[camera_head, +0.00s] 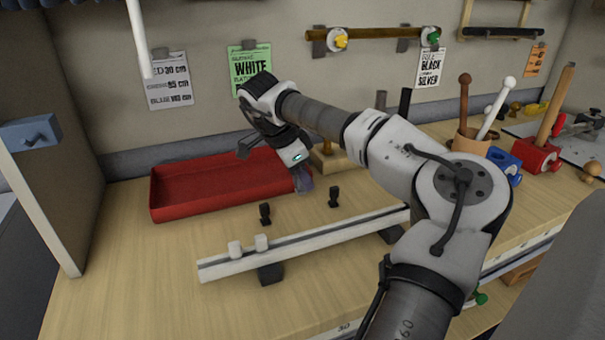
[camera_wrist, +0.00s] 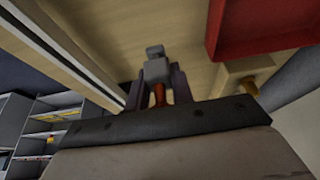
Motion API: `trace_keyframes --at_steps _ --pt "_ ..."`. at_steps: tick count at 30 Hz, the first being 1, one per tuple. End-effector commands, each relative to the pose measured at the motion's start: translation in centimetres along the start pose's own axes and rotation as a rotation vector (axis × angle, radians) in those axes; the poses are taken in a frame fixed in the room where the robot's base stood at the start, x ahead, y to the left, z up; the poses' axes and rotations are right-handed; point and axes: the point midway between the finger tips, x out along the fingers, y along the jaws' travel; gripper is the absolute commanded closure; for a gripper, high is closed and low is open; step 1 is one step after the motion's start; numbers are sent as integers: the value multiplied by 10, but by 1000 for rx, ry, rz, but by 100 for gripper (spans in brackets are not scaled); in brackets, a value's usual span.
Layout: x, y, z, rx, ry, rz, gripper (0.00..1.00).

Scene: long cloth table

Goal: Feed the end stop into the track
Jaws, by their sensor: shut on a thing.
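The track (camera_head: 330,237), a long white rail with a dark groove, lies raised on dark blocks on the wooden bench. Two small white pieces (camera_head: 235,248) (camera_head: 261,242) sit at its left end. My gripper (camera_head: 304,184) is above the bench behind the track, close to the red tray's right end. In the wrist view my gripper (camera_wrist: 158,88) is shut on a small grey blocky piece with an orange-red part, which looks like the end stop (camera_wrist: 155,68). It is apart from the track (camera_wrist: 65,50), at the upper left there. The head view does not show the held piece clearly.
A red tray (camera_head: 205,190) stands behind the track, also in the wrist view (camera_wrist: 250,30). Two small black upright pieces (camera_head: 265,214) (camera_head: 334,197) stand between tray and track. A wooden block with a brass knob (camera_wrist: 245,78) is near my gripper. The bench's front left is clear.

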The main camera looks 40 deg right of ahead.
Motion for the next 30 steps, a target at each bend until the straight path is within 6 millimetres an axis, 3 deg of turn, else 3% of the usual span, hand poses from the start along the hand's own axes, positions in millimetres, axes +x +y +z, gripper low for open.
trace_keyframes --at_steps 30 --pt "49 0 20 0 0 1 99"
